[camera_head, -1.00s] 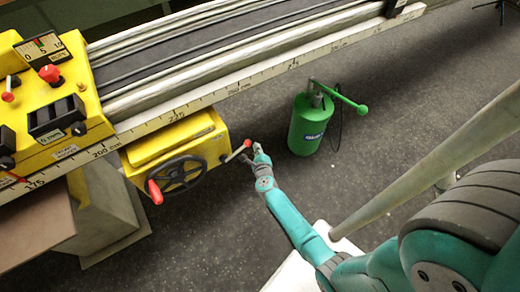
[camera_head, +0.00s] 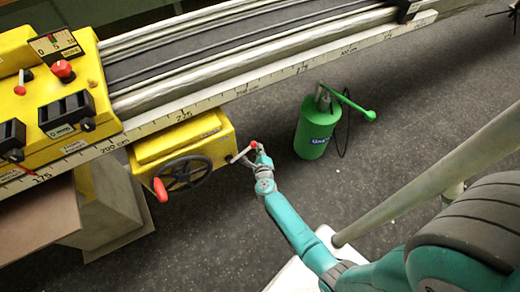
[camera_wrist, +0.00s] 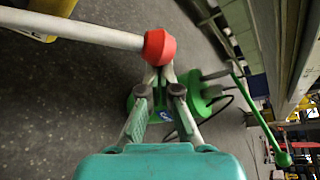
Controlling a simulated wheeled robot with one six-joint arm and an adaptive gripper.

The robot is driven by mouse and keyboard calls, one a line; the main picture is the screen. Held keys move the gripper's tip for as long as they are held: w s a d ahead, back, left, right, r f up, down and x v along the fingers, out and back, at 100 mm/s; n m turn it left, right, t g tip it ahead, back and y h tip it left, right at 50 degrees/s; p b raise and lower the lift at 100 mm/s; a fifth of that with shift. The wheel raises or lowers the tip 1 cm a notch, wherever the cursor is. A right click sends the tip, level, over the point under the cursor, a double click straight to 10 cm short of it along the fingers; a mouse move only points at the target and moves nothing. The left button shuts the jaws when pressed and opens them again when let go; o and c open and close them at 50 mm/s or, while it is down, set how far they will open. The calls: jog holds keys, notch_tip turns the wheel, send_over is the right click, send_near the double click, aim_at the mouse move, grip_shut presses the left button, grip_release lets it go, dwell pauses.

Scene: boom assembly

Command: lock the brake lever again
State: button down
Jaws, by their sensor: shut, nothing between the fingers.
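The brake lever (camera_head: 242,154) is a pale rod with a red knob at its end, on the right side of a yellow carriage box (camera_head: 182,140). In the wrist view the rod (camera_wrist: 80,29) comes in from the upper left and ends in the red knob (camera_wrist: 159,47). My gripper (camera_head: 259,154) is at the knob end of the lever. In the wrist view my gripper (camera_wrist: 166,73) has its fingertips together just below the knob, which partly hides them. Nothing shows between the fingers. I cannot tell whether they touch the knob.
A black handwheel (camera_head: 184,173) with a red handle is on the box's front. A long scaled rail (camera_head: 262,78) runs above it. A green pump (camera_head: 316,128) with a side handle stands to the right on the floor. Open floor lies below the box.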

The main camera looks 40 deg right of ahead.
aim_at(252, 146)
jog(key=a+r+n, duration=0.1)
jog(key=a+r+n+h, duration=0.1)
jog(key=r, duration=0.1)
jog(key=w+a+r+n+h, duration=0.1)
jog(key=r, duration=0.1)
jog(key=shift+n+t, duration=0.3)
jog(key=shift+w+a+r+n+t+h, duration=0.4)
jog(key=shift+a+r+n, duration=0.2)
jog(key=shift+a+n, duration=0.65)
jog(key=shift+w+a+r+n+t+h, duration=0.3)
jog(key=shift+a+r+n+t+h, duration=0.25)
jog(key=shift+a+n, duration=0.7)
jog(key=shift+w+a+r+n+t+h, duration=0.4)
jog(key=shift+a+r+n, duration=0.3)
jog(key=shift+a+n, duration=0.5)
jog(key=shift+a+y, duration=0.15)
jog(key=shift+y, duration=0.1)
